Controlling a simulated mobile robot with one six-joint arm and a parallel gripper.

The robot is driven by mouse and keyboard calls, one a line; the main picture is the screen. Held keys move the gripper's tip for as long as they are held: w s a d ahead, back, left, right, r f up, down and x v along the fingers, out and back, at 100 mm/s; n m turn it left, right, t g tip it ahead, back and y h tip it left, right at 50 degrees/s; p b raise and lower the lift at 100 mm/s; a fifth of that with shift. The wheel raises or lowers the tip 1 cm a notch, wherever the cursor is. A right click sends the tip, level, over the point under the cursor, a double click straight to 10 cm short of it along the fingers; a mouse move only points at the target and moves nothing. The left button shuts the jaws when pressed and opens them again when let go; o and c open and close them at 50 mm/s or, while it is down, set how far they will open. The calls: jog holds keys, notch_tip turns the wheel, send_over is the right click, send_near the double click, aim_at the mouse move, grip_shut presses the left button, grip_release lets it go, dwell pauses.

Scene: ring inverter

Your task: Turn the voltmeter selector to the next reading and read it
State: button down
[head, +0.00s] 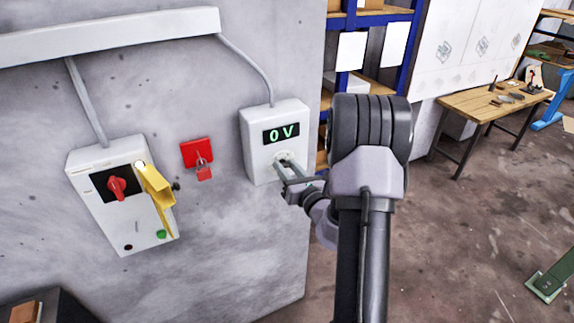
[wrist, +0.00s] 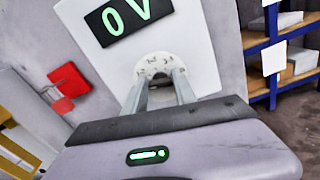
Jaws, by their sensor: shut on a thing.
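The voltmeter (head: 262,155) is a pale box on the grey wall, left of my arm in the head view. Its dark display (head: 281,134) reads 0 V in green; the display also shows at the top of the wrist view (wrist: 128,16). Below it is the round pale selector dial (wrist: 158,66) with small marks around its rim, too small to read surely. My gripper (wrist: 163,82) is shut on the selector knob, its two fingers reaching to the dial. The fingers hide the knob, so its pointer position cannot be told.
Left on the wall are a switch box (head: 110,200) with a red rotary handle (head: 117,187) and a yellow hinged piece (head: 157,190), and a red padlock on a red plate (head: 196,153). Blue shelving (head: 408,18) and a wooden workbench (head: 490,103) stand to the right.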

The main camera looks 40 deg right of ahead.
jog(key=m+p, duration=0.2)
jog(key=m, duration=0.2)
jog(key=shift+r+p, duration=0.1)
jog(key=shift+p, duration=0.3)
jog(key=shift+d+m+p, duration=0.1)
jog(key=shift+m+p, duration=0.65)
jog(key=shift+m, duration=0.45)
jog(key=shift+f, duration=0.2)
jog(key=c, duration=1)
grip_release()
jog(key=p+v, duration=0.2)
jog(key=v, duration=1.5)
jog(key=shift+s, duration=0.25)
